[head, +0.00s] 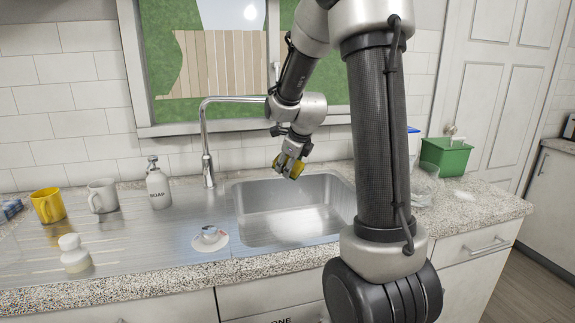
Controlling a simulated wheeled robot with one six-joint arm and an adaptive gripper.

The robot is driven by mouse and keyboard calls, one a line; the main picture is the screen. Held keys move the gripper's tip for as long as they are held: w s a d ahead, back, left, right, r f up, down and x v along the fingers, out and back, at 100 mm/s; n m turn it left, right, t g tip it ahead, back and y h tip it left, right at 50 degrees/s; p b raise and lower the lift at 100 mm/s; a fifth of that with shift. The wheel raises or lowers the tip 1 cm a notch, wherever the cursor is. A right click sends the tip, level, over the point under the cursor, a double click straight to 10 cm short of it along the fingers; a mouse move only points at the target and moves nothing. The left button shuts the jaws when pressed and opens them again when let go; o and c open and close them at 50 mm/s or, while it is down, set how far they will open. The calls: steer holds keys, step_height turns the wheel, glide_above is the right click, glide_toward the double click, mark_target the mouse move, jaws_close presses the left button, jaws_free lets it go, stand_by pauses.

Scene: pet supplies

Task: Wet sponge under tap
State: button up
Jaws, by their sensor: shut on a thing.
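My gripper (290,162) is over the back of the sink, its fingers pointing down. It is shut on a small yellow sponge (290,166), which sits above the basin and is partly covered by the fingers. The tap (207,150) is a tall chrome one that rises from the counter at the sink's left back and bends right toward my wrist. Its spout end is hidden behind my arm, so I cannot tell how the sponge lies to it. No water stream is visible. The steel sink (290,228) looks empty; my arm hides its right side.
A soap bottle (158,185), a grey mug (103,196) and a yellow mug (48,205) stand left of the tap. A white bottle (74,254) stands on the drainboard, and a small item on a white disc (210,240) is by the sink. A green box (445,158) is right.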

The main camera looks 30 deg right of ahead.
mark_target(294, 171)
steer(key=shift+s+a, duration=0.35)
steer(key=shift+s, duration=0.65)
steer(key=shift+s+a, duration=0.3)
steer(key=shift+s, duration=0.75)
steer(key=shift+s+a, duration=0.35)
steer(key=shift+s, duration=0.65)
steer(key=s+a+r, duration=0.1)
steer(key=s+r, duration=0.3)
steer(key=shift+s+a, duration=0.3)
steer(key=shift+s, duration=0.05)
